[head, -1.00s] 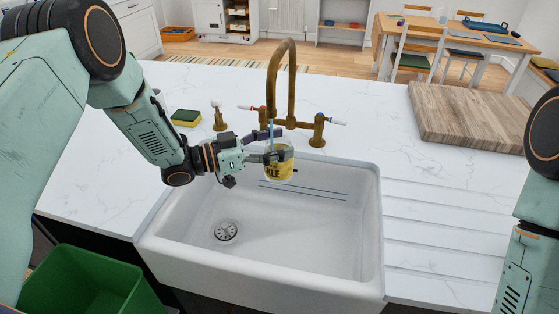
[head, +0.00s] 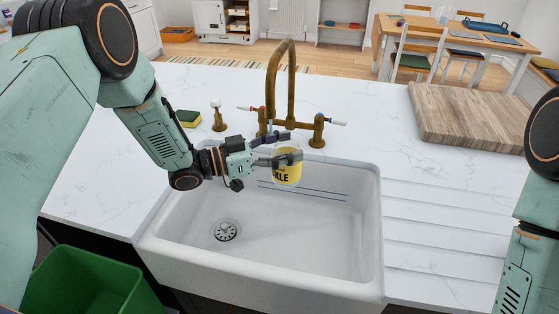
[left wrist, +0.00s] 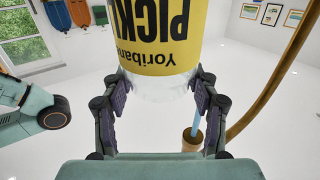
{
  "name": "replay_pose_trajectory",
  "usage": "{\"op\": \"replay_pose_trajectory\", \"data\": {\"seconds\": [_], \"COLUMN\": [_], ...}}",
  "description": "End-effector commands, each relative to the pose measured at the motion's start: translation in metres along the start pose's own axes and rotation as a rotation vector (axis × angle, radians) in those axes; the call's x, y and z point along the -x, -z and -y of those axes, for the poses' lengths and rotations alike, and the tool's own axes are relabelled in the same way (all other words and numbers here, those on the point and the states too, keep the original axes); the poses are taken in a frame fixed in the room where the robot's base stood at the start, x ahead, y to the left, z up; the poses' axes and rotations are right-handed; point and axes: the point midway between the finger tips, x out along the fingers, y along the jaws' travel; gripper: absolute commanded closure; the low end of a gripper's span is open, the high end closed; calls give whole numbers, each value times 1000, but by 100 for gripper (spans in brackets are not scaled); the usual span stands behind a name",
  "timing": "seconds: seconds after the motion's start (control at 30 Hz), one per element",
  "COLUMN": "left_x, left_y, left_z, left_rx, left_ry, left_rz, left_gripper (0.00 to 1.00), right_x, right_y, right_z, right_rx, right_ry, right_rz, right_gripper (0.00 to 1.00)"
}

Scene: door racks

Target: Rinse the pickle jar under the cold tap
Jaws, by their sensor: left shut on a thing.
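The pickle jar (head: 286,178), clear with a yellow label, is above the back part of the white sink (head: 372,230). My left gripper (head: 278,160) is shut on it. In the left wrist view, the jar (left wrist: 160,50) sits between the two fingers (left wrist: 161,100), its label upside down there. The brass tap (head: 291,80) arches behind. In the left wrist view, a blue water stream (left wrist: 195,122) leaves the spout (left wrist: 192,140) and passes beside the jar. The tap's right lever (head: 338,122) has a blue tip, the left lever (head: 244,107) a red mark. My right gripper is out of view.
A sponge (head: 188,118) and a small brass fitting (head: 219,118) are on the counter left of the tap. The ribbed drainer right of the sink is clear. A wooden board (head: 470,120) lies at right. A green bin (head: 90,280) stands at lower left.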

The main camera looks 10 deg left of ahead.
Motion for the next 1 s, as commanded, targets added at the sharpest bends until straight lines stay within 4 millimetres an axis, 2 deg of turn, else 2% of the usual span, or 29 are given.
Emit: {"op": "replay_pose_trajectory", "data": {"seconds": [0.8, 1.0], "left_x": [-7, -7], "left_y": [1, 1], "left_z": [-56, -63], "left_rx": [1, -1], "left_ry": [-1, 1], "left_rz": [0, -1], "left_gripper": [97, 97], "right_x": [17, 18], "right_y": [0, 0], "right_z": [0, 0], "right_rx": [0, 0], "right_ry": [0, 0], "right_rz": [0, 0], "right_gripper": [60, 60]}}
